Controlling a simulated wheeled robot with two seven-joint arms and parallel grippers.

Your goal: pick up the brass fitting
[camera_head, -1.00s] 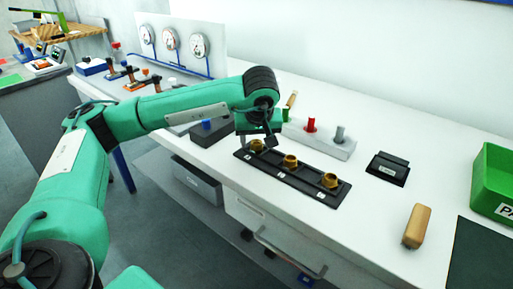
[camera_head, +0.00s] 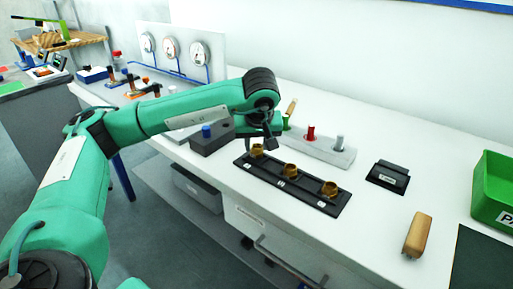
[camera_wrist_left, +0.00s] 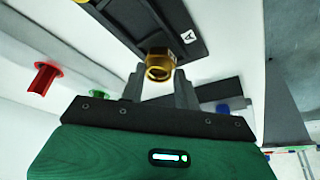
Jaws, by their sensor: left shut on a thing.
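A black tray (camera_head: 318,203) on the white bench holds brass fittings in a row, with white labels along its front. My left gripper (camera_head: 264,147) is at the tray's far left end, partly hidden by its own wrist. It is shut on the leftmost brass fitting (camera_head: 257,151). In the left wrist view that fitting (camera_wrist_left: 158,66) sits between the fingertips, beside the label A. I cannot tell whether it is clear of the tray. The middle fitting (camera_head: 291,170) and the right fitting (camera_head: 329,188) stand in the tray. My right gripper is not in view.
Behind the tray is a pale block (camera_head: 334,152) with coloured plugs. A dark box (camera_head: 211,140) with a blue plug stands left. A black holder (camera_head: 388,177), a wooden block (camera_head: 417,235) and a green bin (camera_head: 493,192) are to the right.

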